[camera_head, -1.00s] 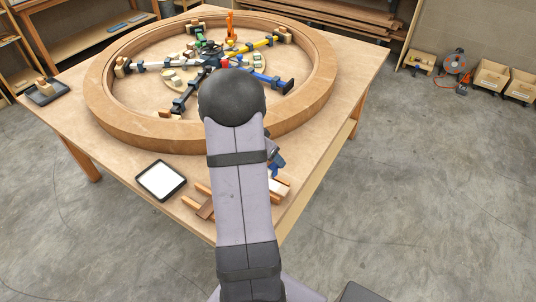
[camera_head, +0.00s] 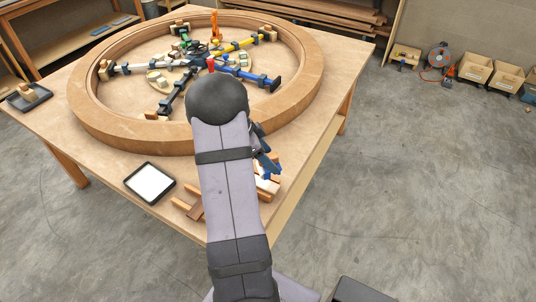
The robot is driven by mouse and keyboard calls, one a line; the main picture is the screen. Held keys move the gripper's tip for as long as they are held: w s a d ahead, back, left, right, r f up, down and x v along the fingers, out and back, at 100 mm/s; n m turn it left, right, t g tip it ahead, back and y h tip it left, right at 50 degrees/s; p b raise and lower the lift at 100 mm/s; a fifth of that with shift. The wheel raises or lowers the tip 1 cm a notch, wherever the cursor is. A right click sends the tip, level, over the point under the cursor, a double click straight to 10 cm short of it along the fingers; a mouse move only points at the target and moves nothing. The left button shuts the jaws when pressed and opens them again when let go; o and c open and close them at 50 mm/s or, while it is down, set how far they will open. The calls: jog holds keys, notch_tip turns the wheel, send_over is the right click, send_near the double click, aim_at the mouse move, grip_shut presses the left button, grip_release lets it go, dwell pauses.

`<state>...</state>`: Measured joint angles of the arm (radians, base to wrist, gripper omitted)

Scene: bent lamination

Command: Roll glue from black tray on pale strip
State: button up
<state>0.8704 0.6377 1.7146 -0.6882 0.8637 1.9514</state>
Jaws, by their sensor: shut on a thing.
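The black tray (camera_head: 128,187) with a flat white fill lies on the table's near part, left of my arm. A pale strip (camera_head: 268,186) shows partly at the table's near right edge, right of my arm, resting by wooden pieces. My gripper (camera_head: 263,156) is partly hidden behind my arm, above the table near that strip. It is shut on a blue tool (camera_head: 268,168), whose shape is mostly hidden; I cannot tell whether it touches the strip.
A large wooden ring (camera_head: 95,123) with coloured clamps inside fills the table's middle and back. A dark tray with a wooden block (camera_head: 27,90) stands at the far left corner. Brown wooden strips (camera_head: 190,208) lie beside my arm. Bare table surrounds the black tray.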

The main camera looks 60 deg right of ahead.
jog(key=shift+f+b, duration=1)
jog(key=shift+f, duration=1.9)
jog(key=shift+d+f+p, duration=0.1)
jog(key=shift+d+p, duration=0.1)
jog(key=shift+p, duration=0.15)
jog(key=shift+c, duration=0.4)
jog(key=shift+d+p, duration=0.6)
jog(key=shift+d, duration=0.1)
jog(key=shift+a+f+b, duration=0.35)
jog(key=shift+f+b, duration=0.05)
jog(key=shift+b, duration=0.35)
jog(key=shift+a, duration=0.4)
notch_tip(320, 180, up, 3)
jog(key=shift+a+f, duration=0.15)
jog(key=shift+r+p, duration=1.25)
jog(key=shift+r, duration=1.65)
